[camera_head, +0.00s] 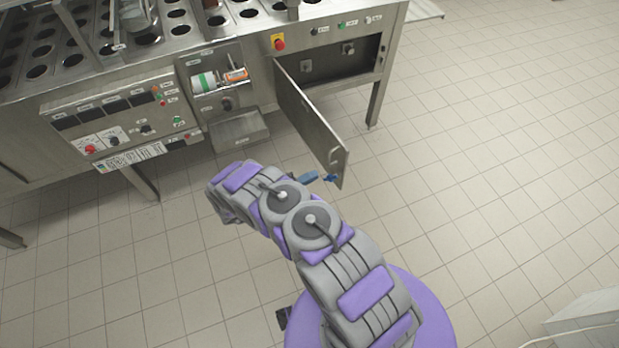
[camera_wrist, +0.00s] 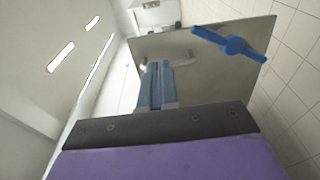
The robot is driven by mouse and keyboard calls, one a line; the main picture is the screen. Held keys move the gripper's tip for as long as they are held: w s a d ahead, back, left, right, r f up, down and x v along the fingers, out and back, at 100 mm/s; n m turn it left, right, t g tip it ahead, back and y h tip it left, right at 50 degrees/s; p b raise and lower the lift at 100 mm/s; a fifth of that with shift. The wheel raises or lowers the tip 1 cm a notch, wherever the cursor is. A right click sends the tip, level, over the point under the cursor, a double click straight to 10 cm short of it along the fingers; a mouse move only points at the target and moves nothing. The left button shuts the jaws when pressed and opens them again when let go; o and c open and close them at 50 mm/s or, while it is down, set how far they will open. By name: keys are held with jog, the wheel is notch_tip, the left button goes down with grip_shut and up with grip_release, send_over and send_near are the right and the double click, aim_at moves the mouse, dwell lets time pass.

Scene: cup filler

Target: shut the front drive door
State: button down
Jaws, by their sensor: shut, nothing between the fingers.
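The front drive door (camera_head: 312,122) is a steel panel hinged at its left edge on the machine, swung well open into the room. A blue turn handle (camera_head: 330,178) is near its free edge. In the wrist view the door (camera_wrist: 205,75) fills the upper middle and the blue handle (camera_wrist: 232,45) is at its upper right. My gripper (camera_head: 314,175) is low beside the free end of the door. In the wrist view its blue fingers (camera_wrist: 156,75) are together and empty, in front of the door face. I cannot tell whether they touch it.
The open drive compartment (camera_head: 330,62) is dark, with small knobs inside. A steel tray (camera_head: 239,130) juts out left of the door, and a control panel (camera_head: 120,118) is further left. A table leg (camera_head: 377,103) stands right of the door.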

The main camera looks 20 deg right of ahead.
jog(key=b, duration=0.2)
send_near(344, 161)
jog(key=d, duration=0.3)
jog(key=w+d, duration=0.1)
jog(key=d, duration=0.1)
jog(key=shift+d, duration=0.2)
jog(key=shift+w+d, duration=0.1)
jog(key=shift+d, duration=0.6)
